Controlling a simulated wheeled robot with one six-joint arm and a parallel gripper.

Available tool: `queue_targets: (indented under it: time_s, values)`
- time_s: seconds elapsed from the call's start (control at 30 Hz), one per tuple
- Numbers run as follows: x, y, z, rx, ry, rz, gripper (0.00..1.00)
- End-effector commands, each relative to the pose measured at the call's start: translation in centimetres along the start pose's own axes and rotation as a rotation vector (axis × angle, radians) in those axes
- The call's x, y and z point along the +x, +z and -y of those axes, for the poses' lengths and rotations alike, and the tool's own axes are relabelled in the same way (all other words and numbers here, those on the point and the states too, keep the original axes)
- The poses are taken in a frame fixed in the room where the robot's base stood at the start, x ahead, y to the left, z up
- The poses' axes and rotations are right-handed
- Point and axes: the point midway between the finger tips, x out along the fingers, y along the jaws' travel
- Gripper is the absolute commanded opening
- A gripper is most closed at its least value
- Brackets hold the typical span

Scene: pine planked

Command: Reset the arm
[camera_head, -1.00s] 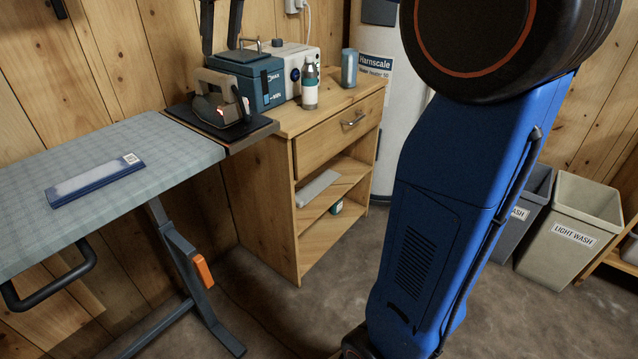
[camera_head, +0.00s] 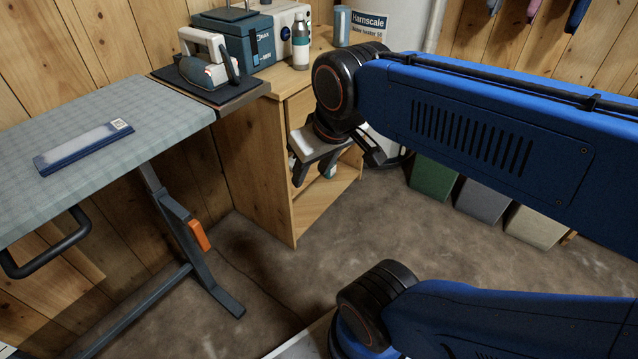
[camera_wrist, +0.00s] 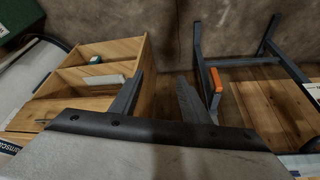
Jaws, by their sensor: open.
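My gripper (camera_head: 332,165) hangs in front of the wooden cabinet in the head view, below the dark wrist joint. In the wrist view the two grey fingers (camera_wrist: 158,88) stand apart with nothing between them. The gripper is open and empty. My blue arm crosses the right side of the head view, with its upper link nearly level and another link low in front. It hides part of the cabinet and the floor behind.
An ironing board (camera_head: 60,195) with a blue-and-white box (camera_head: 85,148) stands left. An iron (camera_head: 208,65) rests at its end. The wooden cabinet (camera_head: 245,160) holds a bottle (camera_head: 300,45) on top. Bins (camera_head: 483,200) stand behind my arm. Floor between is clear.

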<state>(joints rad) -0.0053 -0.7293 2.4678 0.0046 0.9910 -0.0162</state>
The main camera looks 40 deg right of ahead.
Motion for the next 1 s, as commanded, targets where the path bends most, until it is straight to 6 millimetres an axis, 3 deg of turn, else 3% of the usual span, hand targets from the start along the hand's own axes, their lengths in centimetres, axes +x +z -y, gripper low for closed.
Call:
queue_targets:
  time_s: [0.1,0.2,1.0]
  values:
    - [1.2,2.3,-0.1,0.011,0.005,-0.002,0.42]
    - [1.7,3.0,-0.2,0.015,0.006,-0.002,0.42]
    - [1.7,3.0,-0.1,0.015,0.006,-0.002,0.42]
